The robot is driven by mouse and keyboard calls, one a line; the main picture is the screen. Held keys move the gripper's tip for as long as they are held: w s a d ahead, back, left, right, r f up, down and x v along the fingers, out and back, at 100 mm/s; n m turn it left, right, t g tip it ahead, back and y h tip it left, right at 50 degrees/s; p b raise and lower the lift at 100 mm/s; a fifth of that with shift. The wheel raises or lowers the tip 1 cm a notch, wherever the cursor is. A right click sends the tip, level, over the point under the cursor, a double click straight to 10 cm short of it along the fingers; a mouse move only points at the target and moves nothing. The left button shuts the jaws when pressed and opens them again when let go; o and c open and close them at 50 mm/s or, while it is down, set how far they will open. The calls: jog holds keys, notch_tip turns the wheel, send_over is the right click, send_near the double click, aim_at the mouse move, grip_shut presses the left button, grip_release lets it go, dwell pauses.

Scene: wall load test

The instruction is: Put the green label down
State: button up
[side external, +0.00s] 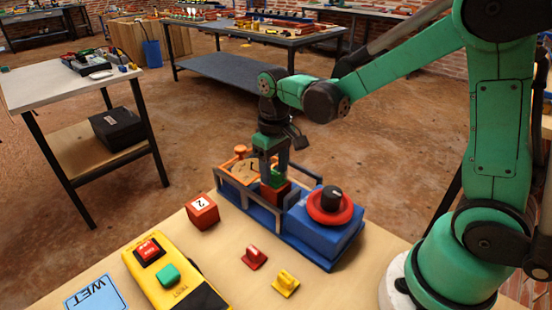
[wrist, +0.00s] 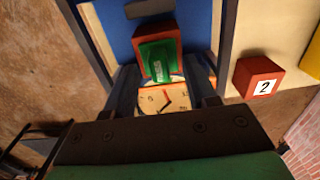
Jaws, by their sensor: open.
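The green label (wrist: 157,62) lies on top of a red block (wrist: 168,34) in the wrist view. In the side view the green label (side external: 277,179) shows as a small green patch on the red block (side external: 274,194), partly hidden by my fingers. The block sits within the grey frame of the blue test rig (side external: 318,230). My gripper (side external: 275,178) points down over the label, with its fingers apart. In the wrist view my gripper (wrist: 163,82) has one finger on each side. I cannot tell whether either finger touches the label.
The rig has a round dial (side external: 241,171) at its left and a red knob (side external: 330,205) at its right. A red cube marked 2 (side external: 202,211), a yellow tester (side external: 174,276), a red piece (side external: 253,258) and a yellow piece (side external: 286,283) stand on the table. Bare tabletop lies between them.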

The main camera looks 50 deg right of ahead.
notch_tip(320, 180, up, 11)
jog(key=t, duration=0.6)
send_near(274, 171)
jog(key=s+a, duration=0.1)
jog(key=shift+s+a+f+t, duration=0.25)
jog(key=shift+f+t, duration=0.1)
jog(key=shift+t, duration=0.25)
dwell(0.8)
